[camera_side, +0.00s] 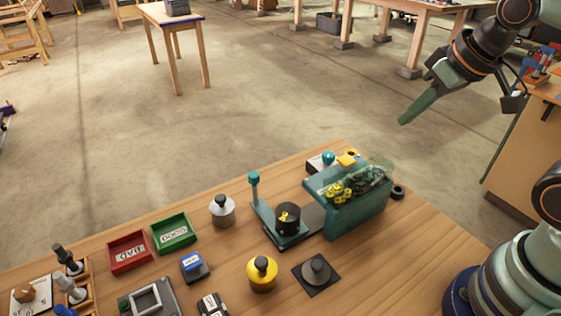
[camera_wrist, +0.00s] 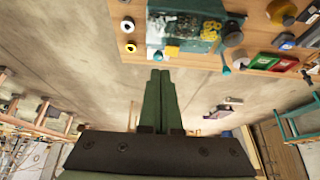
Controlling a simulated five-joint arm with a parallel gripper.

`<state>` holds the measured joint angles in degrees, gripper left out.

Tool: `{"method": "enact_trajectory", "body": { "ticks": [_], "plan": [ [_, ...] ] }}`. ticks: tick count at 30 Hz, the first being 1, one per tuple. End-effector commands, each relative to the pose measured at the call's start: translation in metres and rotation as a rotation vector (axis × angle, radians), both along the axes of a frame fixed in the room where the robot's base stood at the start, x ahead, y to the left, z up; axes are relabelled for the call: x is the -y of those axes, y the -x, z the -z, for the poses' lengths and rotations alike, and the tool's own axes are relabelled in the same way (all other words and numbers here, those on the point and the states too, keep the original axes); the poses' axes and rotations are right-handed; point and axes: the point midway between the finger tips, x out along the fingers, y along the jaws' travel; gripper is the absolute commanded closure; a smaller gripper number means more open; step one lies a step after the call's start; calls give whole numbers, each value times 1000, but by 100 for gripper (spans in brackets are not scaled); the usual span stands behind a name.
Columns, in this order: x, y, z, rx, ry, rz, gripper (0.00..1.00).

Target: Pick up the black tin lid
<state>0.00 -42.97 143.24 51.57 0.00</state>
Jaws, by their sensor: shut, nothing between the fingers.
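I cannot single out a black tin lid with certainty. A black cylinder with a yellow mark (camera_side: 288,218) stands on a teal-edged fixture left of the bin; a dark round piece (camera_wrist: 233,39) shows beside the bin in the wrist view. My gripper (camera_side: 404,121) is raised above and beyond the bench, over the floor, apart from everything. In the wrist view its green fingers (camera_wrist: 160,74) are together and empty.
The teal bin (camera_side: 355,218) holds yellow and dark parts. A teal-topped post (camera_side: 254,190) rises left of it. Bare wood lies at the bench's right.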

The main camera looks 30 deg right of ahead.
Motion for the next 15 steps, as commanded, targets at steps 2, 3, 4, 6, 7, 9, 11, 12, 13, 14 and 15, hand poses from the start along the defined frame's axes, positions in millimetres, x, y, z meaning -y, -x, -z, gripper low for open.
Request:
{"method": "enact_trajectory", "body": {
  "ticks": [2, 3, 4, 6, 7, 9, 11, 12, 13, 14, 15],
  "plan": [
    [0, 0, 0, 0, 0, 0, 100],
    [0, 0, 0, 0, 0, 0, 100],
    [0, 0, 0, 0, 0, 0, 100],
    [0, 0, 0, 0, 0, 0, 100],
    [0, 0, 0, 0, 0, 0, 100],
    [0, 0, 0, 0, 0, 0, 100],
    [0, 0, 0, 0, 0, 0, 100],
    [0, 0, 0, 0, 0, 0, 96],
    [0, 0, 0, 0, 0, 0, 85],
    [0, 0, 0, 0, 0, 0, 73],
    [0, 0, 0, 0, 0, 0, 58]
  ]
}}
